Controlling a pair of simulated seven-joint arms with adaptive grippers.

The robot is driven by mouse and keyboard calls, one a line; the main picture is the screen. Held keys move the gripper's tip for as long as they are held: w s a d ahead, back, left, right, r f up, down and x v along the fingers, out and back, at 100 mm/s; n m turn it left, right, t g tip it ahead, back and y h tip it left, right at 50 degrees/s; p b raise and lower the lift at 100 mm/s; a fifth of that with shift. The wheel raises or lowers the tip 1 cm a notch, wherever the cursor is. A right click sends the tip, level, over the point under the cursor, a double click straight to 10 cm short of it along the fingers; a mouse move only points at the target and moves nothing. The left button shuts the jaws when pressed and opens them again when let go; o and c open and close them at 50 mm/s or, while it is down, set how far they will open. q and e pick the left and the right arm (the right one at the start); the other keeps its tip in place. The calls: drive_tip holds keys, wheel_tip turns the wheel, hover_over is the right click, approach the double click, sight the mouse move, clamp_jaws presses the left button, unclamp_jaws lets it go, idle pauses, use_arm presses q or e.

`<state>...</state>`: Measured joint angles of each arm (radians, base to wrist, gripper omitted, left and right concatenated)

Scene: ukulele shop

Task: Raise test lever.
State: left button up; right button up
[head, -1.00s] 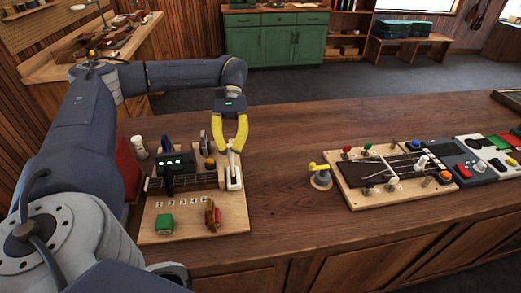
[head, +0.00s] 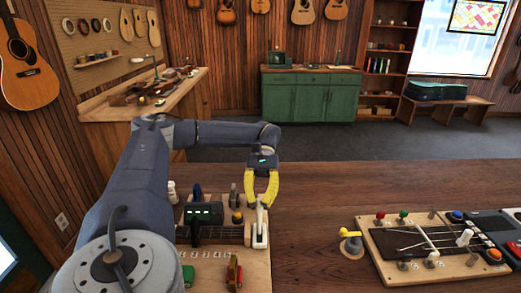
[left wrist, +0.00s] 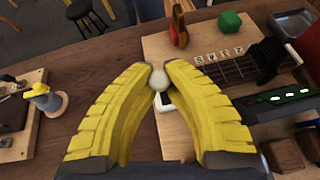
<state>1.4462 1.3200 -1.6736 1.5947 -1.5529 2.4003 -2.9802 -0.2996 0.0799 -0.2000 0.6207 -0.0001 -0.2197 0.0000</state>
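The test lever (head: 260,228) is white and stands nearly upright at the right side of a wooden test board (head: 250,270). Its round white knob (left wrist: 158,80) shows in the left wrist view between my fingertips. My left gripper (head: 261,205) has yellow fingers and comes down on the lever from above. The fingertips (left wrist: 159,68) look closed against both sides of the knob. The lower part of the lever is mostly hidden in the left wrist view. My right gripper is not in view.
The board also carries a dark display box (head: 204,213), an orange button (head: 237,216), a green block (head: 188,274) and a red piece (head: 233,272). A yellow-handled knob (head: 350,242) and a second board (head: 376,258) stand to the right, with bare tabletop between.

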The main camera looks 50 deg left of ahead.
use_arm(q)
drive_tip(key=o, duration=0.6)
drive_tip(key=shift+o, duration=0.2)
drive_tip(key=shift+r, duration=5)
